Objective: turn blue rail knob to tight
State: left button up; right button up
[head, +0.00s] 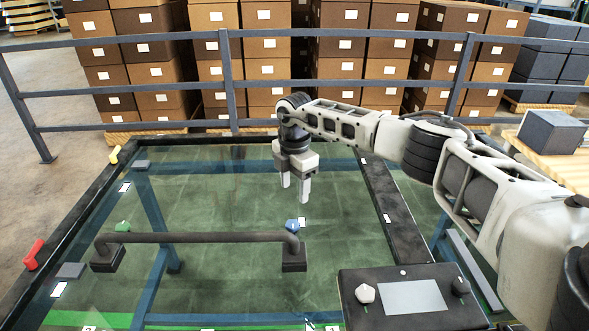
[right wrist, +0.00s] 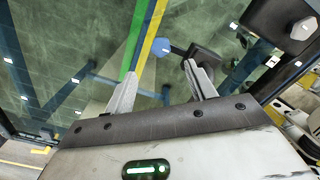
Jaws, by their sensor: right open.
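The blue rail knob (head: 292,225) sits by the right end of the dark rail (head: 190,238), above the glass panel, with a small white label beside it. My right gripper (head: 294,192) hangs above and just behind the knob, fingers pointing down, open and empty. In the right wrist view the blue knob (right wrist: 164,48) shows ahead of the gap between the two open fingers (right wrist: 160,75), apart from them. Its tight mark is too small to read. My left gripper is not in view.
A green knob (head: 123,227) is at the rail's left end. A dark control box (head: 410,300) with a white knob (head: 364,293) stands front right. A blue fence (head: 232,80) and stacked boxes are behind.

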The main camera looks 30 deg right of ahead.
notch_tip(320, 180, up, 5)
jog(key=shift+r+b, duration=0.1)
jog(key=shift+b, duration=0.2)
dwell(0.4)
